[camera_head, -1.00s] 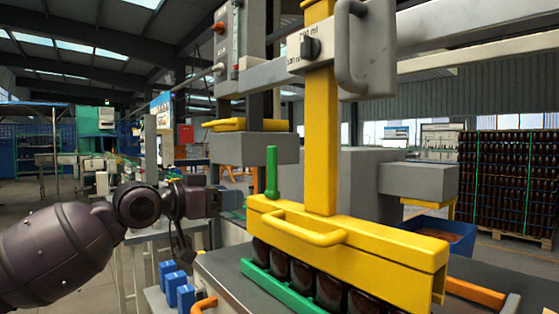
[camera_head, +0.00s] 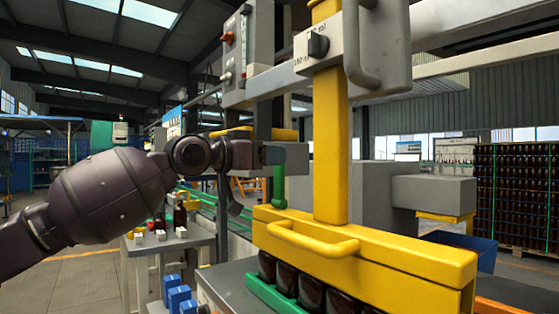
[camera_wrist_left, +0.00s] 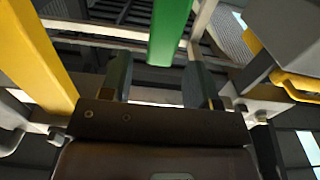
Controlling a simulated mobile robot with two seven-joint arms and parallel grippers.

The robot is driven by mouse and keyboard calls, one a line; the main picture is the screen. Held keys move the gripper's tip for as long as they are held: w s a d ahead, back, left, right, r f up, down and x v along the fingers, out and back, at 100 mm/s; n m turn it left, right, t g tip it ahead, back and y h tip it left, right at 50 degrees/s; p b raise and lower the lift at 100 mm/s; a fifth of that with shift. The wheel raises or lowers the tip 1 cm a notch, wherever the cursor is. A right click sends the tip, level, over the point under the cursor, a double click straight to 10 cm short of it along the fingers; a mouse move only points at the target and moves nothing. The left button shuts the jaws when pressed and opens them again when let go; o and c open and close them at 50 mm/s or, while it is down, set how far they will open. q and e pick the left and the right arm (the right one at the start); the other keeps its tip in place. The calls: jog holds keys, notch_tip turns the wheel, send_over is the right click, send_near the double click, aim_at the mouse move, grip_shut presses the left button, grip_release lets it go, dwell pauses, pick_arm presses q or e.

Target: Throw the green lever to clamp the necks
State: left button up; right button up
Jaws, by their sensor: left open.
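The green lever (camera_head: 279,187) stands upright at the left end of the yellow clamp bar (camera_head: 375,265), its top covered by my gripper. My left gripper (camera_head: 276,155) is at the height of the lever's top, and its fingers are hard to make out there. In the left wrist view the two dark fingers (camera_wrist_left: 158,75) are apart and empty. The green lever (camera_wrist_left: 171,30) shows at the gap between their tips, nearer the right finger; I cannot tell whether it touches. Amber bottles (camera_head: 312,292) stand in a row under the bar. My right gripper is not in view.
A yellow post (camera_head: 330,150) rises from the bar, and a yellow handle (camera_head: 312,240) sticks out in front. A grey box with a black knob (camera_head: 318,45) is above. Blue blocks (camera_head: 180,298) stand at lower left. Crated bottles (camera_head: 515,195) are stacked far right.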

pick_arm(q)
jog(key=shift+x, duration=1.55)
grip_shut()
